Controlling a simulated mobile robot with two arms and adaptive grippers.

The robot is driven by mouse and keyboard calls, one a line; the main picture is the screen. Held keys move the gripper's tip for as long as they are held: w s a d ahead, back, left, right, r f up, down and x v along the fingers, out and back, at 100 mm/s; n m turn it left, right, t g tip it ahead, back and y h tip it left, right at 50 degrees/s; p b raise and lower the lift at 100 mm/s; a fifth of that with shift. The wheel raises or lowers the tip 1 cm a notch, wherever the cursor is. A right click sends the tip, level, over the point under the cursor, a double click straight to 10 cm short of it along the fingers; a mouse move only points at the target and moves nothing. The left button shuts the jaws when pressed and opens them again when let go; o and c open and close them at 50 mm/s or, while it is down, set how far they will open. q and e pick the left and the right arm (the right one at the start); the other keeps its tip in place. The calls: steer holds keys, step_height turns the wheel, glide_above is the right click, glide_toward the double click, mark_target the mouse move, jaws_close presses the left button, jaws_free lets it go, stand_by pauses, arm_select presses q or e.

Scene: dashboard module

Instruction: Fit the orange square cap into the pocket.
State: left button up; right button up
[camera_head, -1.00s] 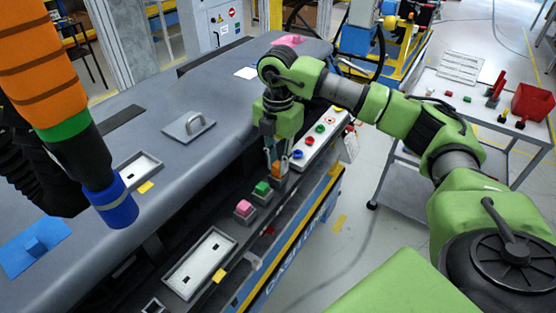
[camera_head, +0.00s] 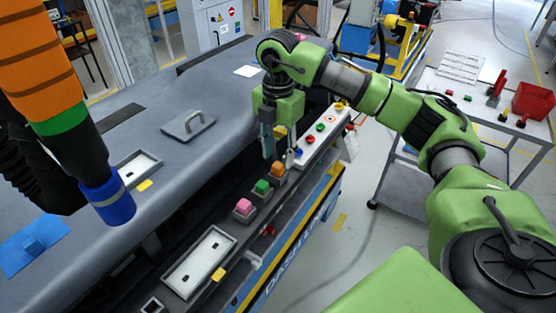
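The dashboard (camera_head: 120,160) carries a grey handle (camera_head: 187,125), white-framed recesses (camera_head: 200,263) and a blue plate (camera_head: 33,246). A button panel (camera_head: 325,130) lies just beyond the cap. A cart (camera_head: 450,100) with a red bin (camera_head: 532,103) stands right, across open floor.

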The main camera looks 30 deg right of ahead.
mark_target(278, 165)
step_height(278, 165, up, 9)
steer(key=shift+f, duration=0.15)
stand_by(0.6)
